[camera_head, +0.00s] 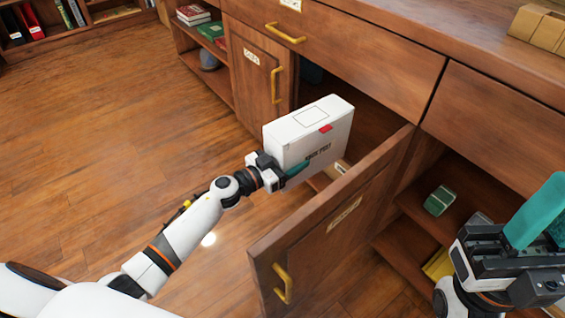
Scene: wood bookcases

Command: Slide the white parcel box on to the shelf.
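The white parcel box (298,139) stands upright at the front of an open cabinet in the counter. It has a red tab and dark print on its side. My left gripper (283,171) is shut on the box's lower near side, with a teal finger against the printed face. The cabinet shelf (374,122) is partly visible behind the box; the box hides much of the opening. My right gripper (538,222) is at the lower right, in front of the counter and away from the box. Its teal fingers are partly cut off by the picture edge, so its opening is unclear.
The open cabinet door (330,232) sticks out just right of the box and my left gripper. A closed door (256,80) is on the left. A green box (440,200) sits in the open right shelves. Clear wooden floor (120,130) lies to the left.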

